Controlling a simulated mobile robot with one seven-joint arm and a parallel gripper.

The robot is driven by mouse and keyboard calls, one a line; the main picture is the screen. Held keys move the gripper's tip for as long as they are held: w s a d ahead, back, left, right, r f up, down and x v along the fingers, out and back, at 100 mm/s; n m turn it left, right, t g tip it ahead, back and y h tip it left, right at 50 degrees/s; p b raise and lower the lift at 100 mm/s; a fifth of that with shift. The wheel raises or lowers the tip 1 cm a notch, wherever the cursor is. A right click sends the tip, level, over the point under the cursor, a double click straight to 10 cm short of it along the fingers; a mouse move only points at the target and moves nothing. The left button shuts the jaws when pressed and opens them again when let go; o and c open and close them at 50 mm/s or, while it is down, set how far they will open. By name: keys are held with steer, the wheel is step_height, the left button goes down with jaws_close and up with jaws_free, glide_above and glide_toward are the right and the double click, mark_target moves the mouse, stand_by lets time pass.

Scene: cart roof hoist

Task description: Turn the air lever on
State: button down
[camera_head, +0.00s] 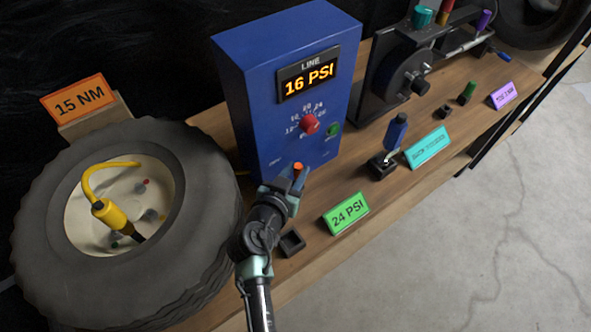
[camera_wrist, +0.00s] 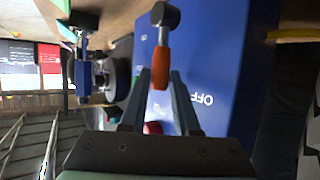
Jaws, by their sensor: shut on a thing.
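The air lever (camera_head: 299,167) is a short orange handle low on the front of the blue box (camera_head: 240,110). In the wrist view the orange lever (camera_wrist: 161,66) lies between my two fingers, with its dark round pivot (camera_wrist: 165,14) at the top. The word OFF (camera_wrist: 202,99) shows on the blue panel beside it. My gripper (camera_head: 297,180) is at the lower front of the box and is shut on the lever; it also shows in the wrist view (camera_wrist: 160,88). The display (camera_head: 308,74) reads LINE 16 PSI. A red knob (camera_head: 309,124) sits above the lever.
A green 24 PSI sign (camera_head: 346,214) and a small dark block (camera_head: 291,243) are near my arm. A blue-handled tool (camera_head: 396,132) and a teal sign (camera_head: 427,147) stand right. Open floor lies beyond the bench edge.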

steer(key=d+r+g+p, duration=0.1)
steer(key=p, duration=0.2)
steer(key=shift+w+m+y, duration=0.3)
steer(key=shift+y, duration=0.1)
steer(key=w+d+f+m+g+y, duration=0.1)
steer(key=g+y, duration=0.1)
steer(key=w+d+f+m+g+y, duration=0.1)
steer(key=d+f+g+y, duration=0.1)
steer(key=w+d+f+m+g+y+b, duration=0.1)
steer(key=w+d+g+y, duration=0.1)
steer(key=y, duration=0.1)
steer(key=shift+f, duration=0.25)
steer(key=b, duration=0.1)
steer(key=g+y+b, duration=0.1)
steer(key=shift+d+f+m+b, duration=0.25)
steer(key=shift+f+m+b, duration=0.05)
steer(key=shift+m+b, duration=0.1)
steer(key=shift+y, duration=0.3)
